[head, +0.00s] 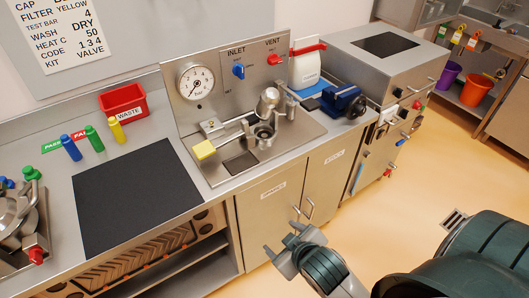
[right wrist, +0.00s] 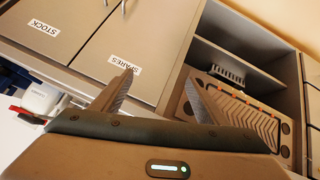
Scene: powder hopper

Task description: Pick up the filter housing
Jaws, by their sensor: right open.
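A metal fixture (head: 264,134) with a round cup and a tilted shiny dome (head: 267,100) stands on the steel plate below the gauge panel. It looks like the filter housing, but I cannot tell for certain which part is meant. My right gripper (head: 281,238) is open and empty, low in front of the cabinet doors and well away from the fixture. In the right wrist view its two fingers (right wrist: 159,78) are spread with nothing between them. The housing does not show in that view. My left gripper is out of view.
A black mat (head: 136,195) lies clear on the counter. Beside it stand small blue, green and yellow bottles and a red waste bin (head: 122,102). A blue vise (head: 343,101) stands right of the panel. Cabinet doors (head: 280,210) with handles are near my right gripper.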

